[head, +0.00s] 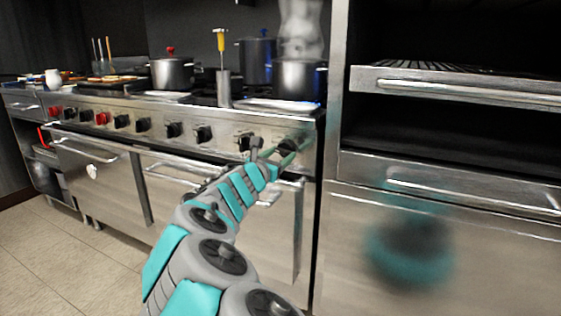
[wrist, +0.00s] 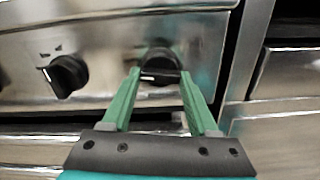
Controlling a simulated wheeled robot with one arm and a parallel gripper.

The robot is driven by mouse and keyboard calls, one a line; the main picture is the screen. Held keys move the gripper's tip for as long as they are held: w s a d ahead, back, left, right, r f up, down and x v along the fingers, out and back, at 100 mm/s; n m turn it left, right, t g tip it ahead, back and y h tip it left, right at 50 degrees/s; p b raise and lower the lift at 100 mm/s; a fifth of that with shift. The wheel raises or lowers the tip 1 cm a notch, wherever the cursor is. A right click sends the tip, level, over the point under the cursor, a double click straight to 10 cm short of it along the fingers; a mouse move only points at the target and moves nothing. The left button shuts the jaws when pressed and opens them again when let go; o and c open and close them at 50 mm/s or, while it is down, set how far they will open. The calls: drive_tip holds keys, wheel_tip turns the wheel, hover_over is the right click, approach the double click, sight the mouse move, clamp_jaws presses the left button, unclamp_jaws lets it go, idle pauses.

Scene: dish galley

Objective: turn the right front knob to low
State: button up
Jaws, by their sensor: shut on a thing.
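The right front knob (wrist: 160,67) is black with a pale pointer line and sits on the stove's steel front panel, near its right end. It also shows in the head view (head: 287,144), partly covered by my gripper. My gripper (wrist: 158,75) has its two green fingers on either side of this knob, shut on it. The knob's pointer line lies roughly level in the wrist view. In the head view my gripper (head: 283,157) reaches the panel from the front. Any setting marks around this knob are too blurred to read.
Another black knob (wrist: 65,75) sits just left on the panel. Oven door handles (head: 225,185) run below the knobs. A steel unit with a rack (head: 455,88) stands close on the right. Pots (head: 298,79) stand on the stove top. The floor (head: 60,255) is clear at left.

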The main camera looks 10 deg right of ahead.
drive_tip(key=m+b, duration=0.3)
drive_tip(key=m, duration=0.1)
drive_tip(key=shift+f+m, duration=0.15)
drive_tip(key=shift+m, duration=0.15)
drive_tip(key=m+b, duration=0.3)
drive_tip(key=m, duration=0.1)
drive_tip(key=shift+b, duration=0.35)
drive_tip(key=shift+r+m, duration=0.2)
drive_tip(key=shift+m, duration=0.1)
drive_tip(key=o, duration=1.4)
drive_tip(key=shift+a, duration=0.1)
drive_tip(key=v, duration=0.7)
drive_tip(key=shift+s+a, duration=0.25)
drive_tip(key=shift+s, duration=0.05)
